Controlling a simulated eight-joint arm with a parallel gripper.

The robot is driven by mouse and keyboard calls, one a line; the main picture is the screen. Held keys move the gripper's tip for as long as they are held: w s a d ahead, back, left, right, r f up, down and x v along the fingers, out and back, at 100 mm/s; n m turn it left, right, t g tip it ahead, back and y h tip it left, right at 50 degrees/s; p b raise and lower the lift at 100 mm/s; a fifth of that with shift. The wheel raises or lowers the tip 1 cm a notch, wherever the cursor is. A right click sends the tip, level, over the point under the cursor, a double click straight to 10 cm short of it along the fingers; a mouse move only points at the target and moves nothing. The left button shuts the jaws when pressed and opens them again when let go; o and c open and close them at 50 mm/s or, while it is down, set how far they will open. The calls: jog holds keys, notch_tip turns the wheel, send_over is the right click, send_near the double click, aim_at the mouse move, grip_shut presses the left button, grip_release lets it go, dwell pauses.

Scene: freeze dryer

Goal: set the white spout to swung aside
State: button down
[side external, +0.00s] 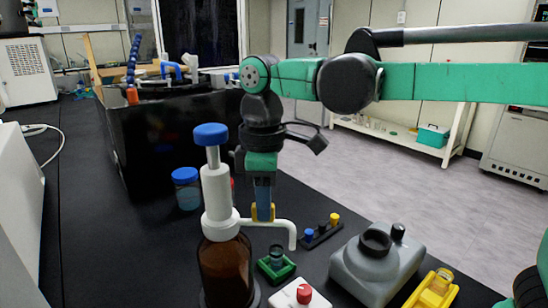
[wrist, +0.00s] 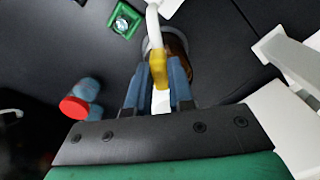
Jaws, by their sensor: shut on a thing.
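The white spout (side external: 283,224) runs right from the head of the brown dispenser bottle (side external: 226,265) and bends down at its end. My gripper (side external: 263,212) points down at the spout's middle, shut on it at a yellow piece (wrist: 158,70) between the blue fingers. In the wrist view the spout (wrist: 153,28) extends up past the fingers, and the brown bottle (wrist: 178,45) is partly hidden behind them. A small vial in a green holder (side external: 264,273) stands below, near the spout's end; the holder (wrist: 117,30) is left of the spout in the wrist view.
A grey round-topped device (side external: 350,275), a white box with a red knob (side external: 286,301) and a rack of coloured caps (side external: 322,238) stand to the right. A blue-capped jar (side external: 187,194) stands behind the bottle, by a large black box (side external: 135,140).

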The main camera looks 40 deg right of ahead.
jog(key=shift+s+a+m, duration=0.35)
jog(key=shift+a+m, duration=0.25)
jog(key=shift+m, duration=0.7)
jog(key=shift+s+a+m, duration=0.3)
jog(key=shift+a+m, duration=0.35)
jog(key=shift+m, duration=0.65)
jog(key=shift+s+a+m, duration=0.35)
jog(key=shift+a+m, duration=0.25)
jog(key=shift+m, duration=0.7)
jog(key=shift+a, duration=0.1)
jog(key=c, duration=0.8)
grip_release()
jog(key=shift+o, duration=0.2)
notch_tip(320, 180, up, 6)
jog(key=shift+f, duration=0.15)
